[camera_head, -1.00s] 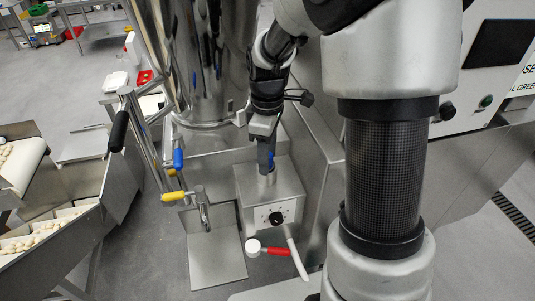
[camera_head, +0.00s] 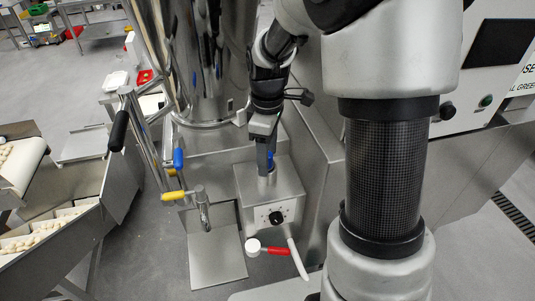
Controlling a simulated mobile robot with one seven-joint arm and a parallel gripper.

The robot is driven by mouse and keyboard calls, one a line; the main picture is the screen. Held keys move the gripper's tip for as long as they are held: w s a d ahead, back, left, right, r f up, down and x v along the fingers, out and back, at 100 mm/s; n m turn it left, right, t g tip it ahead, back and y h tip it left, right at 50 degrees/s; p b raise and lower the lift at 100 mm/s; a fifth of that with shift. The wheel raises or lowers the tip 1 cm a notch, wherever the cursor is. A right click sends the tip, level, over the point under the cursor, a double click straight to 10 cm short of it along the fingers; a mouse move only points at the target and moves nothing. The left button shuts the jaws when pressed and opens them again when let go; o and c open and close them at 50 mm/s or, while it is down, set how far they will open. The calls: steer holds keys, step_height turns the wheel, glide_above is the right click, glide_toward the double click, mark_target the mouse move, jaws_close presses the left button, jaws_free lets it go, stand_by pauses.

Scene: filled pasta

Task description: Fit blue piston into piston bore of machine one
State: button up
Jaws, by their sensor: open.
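The metal box of the machine (camera_head: 253,216) stands in the middle, with a black knob on its front and a short round bore collar (camera_head: 266,180) on top. My gripper (camera_head: 266,168) points down right over this collar. Its jaws are open. A small patch of the blue piston (camera_head: 270,157) shows at the fingers, just above the collar. The fingers hide most of it, so I cannot tell how deep it sits in the bore.
A large steel hopper (camera_head: 205,60) rises behind the box. Levers with blue (camera_head: 178,159) and yellow (camera_head: 173,196) handles stand to the left. A conveyor with filled pasta (camera_head: 45,230) is at far left.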

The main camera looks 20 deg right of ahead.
steer(key=shift+r, duration=0.15)
steer(key=shift+r+p, duration=2.7)
steer(key=shift+r, duration=0.65)
